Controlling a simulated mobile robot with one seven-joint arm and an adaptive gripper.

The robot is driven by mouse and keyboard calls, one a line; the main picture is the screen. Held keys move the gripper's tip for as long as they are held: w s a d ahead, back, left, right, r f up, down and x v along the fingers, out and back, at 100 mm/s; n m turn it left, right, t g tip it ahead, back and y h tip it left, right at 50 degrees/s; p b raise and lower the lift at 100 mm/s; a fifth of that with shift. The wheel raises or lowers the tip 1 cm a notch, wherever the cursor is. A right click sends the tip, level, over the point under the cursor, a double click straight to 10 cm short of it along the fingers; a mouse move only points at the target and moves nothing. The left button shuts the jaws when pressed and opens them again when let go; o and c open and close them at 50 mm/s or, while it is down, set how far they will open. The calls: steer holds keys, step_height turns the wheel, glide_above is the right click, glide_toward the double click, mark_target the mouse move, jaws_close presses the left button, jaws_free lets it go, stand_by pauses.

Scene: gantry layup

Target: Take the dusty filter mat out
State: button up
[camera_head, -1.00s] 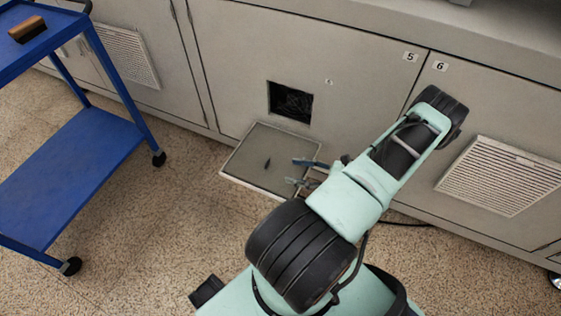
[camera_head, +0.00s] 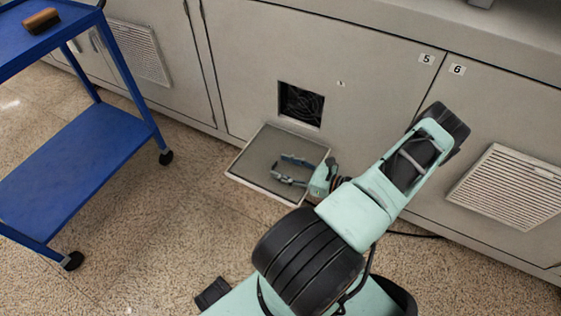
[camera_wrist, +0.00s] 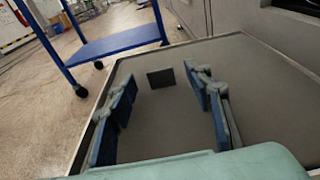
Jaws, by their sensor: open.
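The filter mat (camera_head: 257,160) appears as a flat grey sheet inside the pale rim of a lowered flap below a square opening. It also fills the middle of the wrist view (camera_wrist: 175,125). A small dark tab (camera_wrist: 160,78) stands up from it. My gripper (camera_head: 284,170) is open and empty over the right part of the mat. In the wrist view my gripper (camera_wrist: 162,84) has its blue-padded fingers apart, one to each side of the tab, with the tab a little beyond them. Contact with the mat cannot be told. The tab is not clear in the head view.
The dark opening (camera_head: 301,103) in the grey cabinet (camera_head: 240,70) shows a fan-like grille. A blue cart (camera_head: 75,170) stands at the left, with a brown-and-black brush (camera_head: 42,20) on top. A louvred vent (camera_head: 508,188) is at the right. Speckled floor is clear between cart and flap.

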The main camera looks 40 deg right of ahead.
steer(key=shift+w+a+f, duration=0.1)
steer(key=shift+w+a, duration=0.2)
steer(key=shift+w, duration=0.3)
steer(key=shift+c, duration=0.6)
steer(key=c, duration=1.1)
